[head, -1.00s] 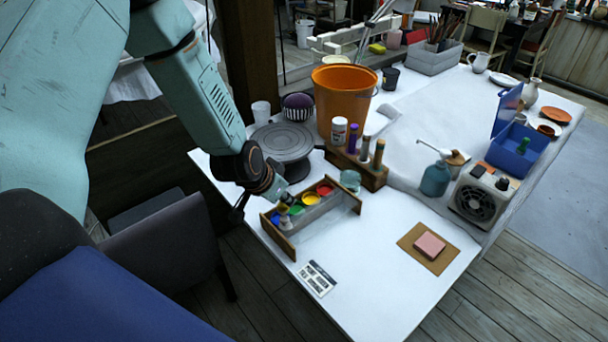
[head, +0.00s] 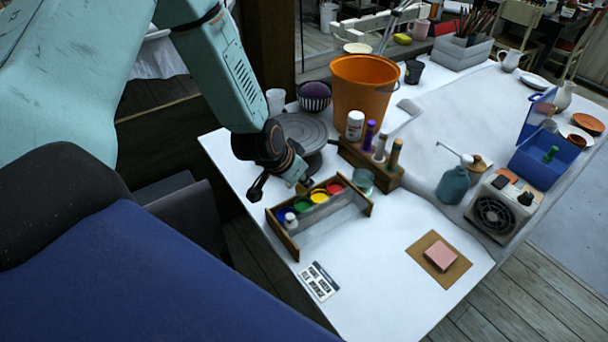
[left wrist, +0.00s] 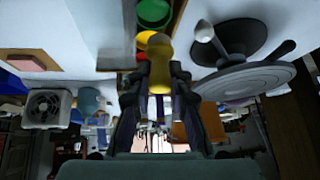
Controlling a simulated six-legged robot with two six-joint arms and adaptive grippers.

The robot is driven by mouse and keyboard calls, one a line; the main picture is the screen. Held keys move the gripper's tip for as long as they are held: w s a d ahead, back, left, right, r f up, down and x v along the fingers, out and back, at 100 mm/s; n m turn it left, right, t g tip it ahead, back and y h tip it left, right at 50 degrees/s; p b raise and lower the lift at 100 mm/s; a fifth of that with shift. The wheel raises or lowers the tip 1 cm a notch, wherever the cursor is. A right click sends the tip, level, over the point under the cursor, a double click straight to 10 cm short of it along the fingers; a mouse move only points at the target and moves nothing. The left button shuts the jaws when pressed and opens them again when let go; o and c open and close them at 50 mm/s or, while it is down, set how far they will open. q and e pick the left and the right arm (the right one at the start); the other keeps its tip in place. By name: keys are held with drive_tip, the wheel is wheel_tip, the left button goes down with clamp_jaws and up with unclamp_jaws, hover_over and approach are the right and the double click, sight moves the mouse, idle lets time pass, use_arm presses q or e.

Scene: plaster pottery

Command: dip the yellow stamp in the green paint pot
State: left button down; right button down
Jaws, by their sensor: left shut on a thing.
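My left gripper (head: 302,185) is shut on the yellow stamp, just above the paint box. In the left wrist view the yellow stamp (left wrist: 158,75) sits between the fingers (left wrist: 159,90), its free end pointing toward the top of the picture. The green paint pot (head: 302,204) stands in the box's row of pots, close below the gripper. It also shows in the left wrist view (left wrist: 153,13), just beyond the stamp's free end, with a small gap in the picture. Whether the stamp bears paint cannot be told. My right gripper is not in view.
Blue (head: 284,213), yellow (head: 319,196) and red (head: 334,188) pots flank the green one in the wooden box (head: 289,244). A small white-topped object (head: 290,219) stands at the box's near end. A turntable (head: 300,130) and an orange bucket (head: 361,95) stand behind.

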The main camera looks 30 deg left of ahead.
sight(300, 194)
use_arm(q)
drive_tip(key=shift+d+f, duration=0.15)
drive_tip(key=shift+f, duration=0.05)
drive_tip(key=shift+w+d+f+b, duration=0.15)
drive_tip(key=shift+w+f+b, duration=0.1)
drive_tip(key=shift+f+b, duration=0.3)
drive_tip(key=shift+w+d+f+b, duration=0.15)
drive_tip(key=shift+w+f+b, duration=0.05)
drive_tip(key=shift+f+b, duration=0.3)
drive_tip(key=shift+a+f+b, duration=0.15)
drive_tip(key=shift+f+b, duration=0.15)
drive_tip(key=shift+b, duration=0.05)
drive_tip(key=shift+s+a+f+b, duration=0.25)
drive_tip(key=shift+s+f+b, duration=0.15)
drive_tip(key=shift+f+b, duration=0.1)
drive_tip(key=shift+d+f, duration=0.1)
drive_tip(key=shift+f, duration=0.15)
drive_tip(key=shift+w+d+f+b, duration=0.15)
drive_tip(key=shift+f+b, duration=0.2)
drive_tip(key=shift+w+d+f+b, duration=0.1)
drive_tip(key=shift+f+b, duration=0.2)
drive_tip(key=shift+f, duration=0.05)
drive_tip(key=shift+w+f, duration=0.1)
drive_tip(key=shift+f, duration=0.15)
drive_tip(key=shift+a+f, duration=0.1)
drive_tip(key=shift+f, duration=0.05)
drive_tip(key=shift+s+a, duration=0.15)
drive_tip(key=shift+s, duration=0.15)
drive_tip(key=shift+w, duration=0.15)
